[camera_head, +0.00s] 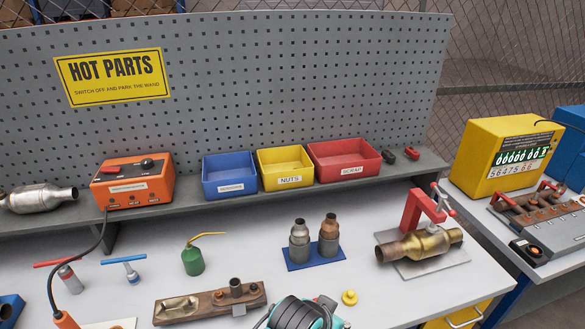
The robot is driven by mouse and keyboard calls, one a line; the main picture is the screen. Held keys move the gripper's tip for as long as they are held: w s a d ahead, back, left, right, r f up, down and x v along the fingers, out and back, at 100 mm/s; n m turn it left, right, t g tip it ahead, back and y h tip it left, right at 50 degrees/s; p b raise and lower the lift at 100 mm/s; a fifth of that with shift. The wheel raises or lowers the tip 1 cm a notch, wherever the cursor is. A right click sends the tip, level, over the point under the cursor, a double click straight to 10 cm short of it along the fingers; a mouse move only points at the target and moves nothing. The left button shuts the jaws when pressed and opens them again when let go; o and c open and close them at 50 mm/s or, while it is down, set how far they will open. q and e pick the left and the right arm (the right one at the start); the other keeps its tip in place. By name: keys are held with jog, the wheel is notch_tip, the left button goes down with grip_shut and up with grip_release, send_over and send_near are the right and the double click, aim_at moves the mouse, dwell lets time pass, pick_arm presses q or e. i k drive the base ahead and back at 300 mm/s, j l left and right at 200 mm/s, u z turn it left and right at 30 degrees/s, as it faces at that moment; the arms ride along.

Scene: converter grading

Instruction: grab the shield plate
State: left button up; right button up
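No part is plainly recognisable as the shield plate. The likeliest candidate is a dished, brass-coloured plate (178,307) at the left end of a long rusty brown bar (215,300) at the front of the bench. A short pipe stub (236,288) stands on the right part of that bar. I cannot tell whether the dished plate is separate from the bar. Neither of my grippers shows in the head view.
A teal and black object (300,314) sits right of the bar, beside a yellow knob (349,297). A green oil can (193,260) stands behind. A clamped converter (420,244) is at right. An orange heater box (133,182) and bins (229,177) line the shelf.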

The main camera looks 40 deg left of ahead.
aim_at(176, 305)
jog(key=u, duration=2.35)
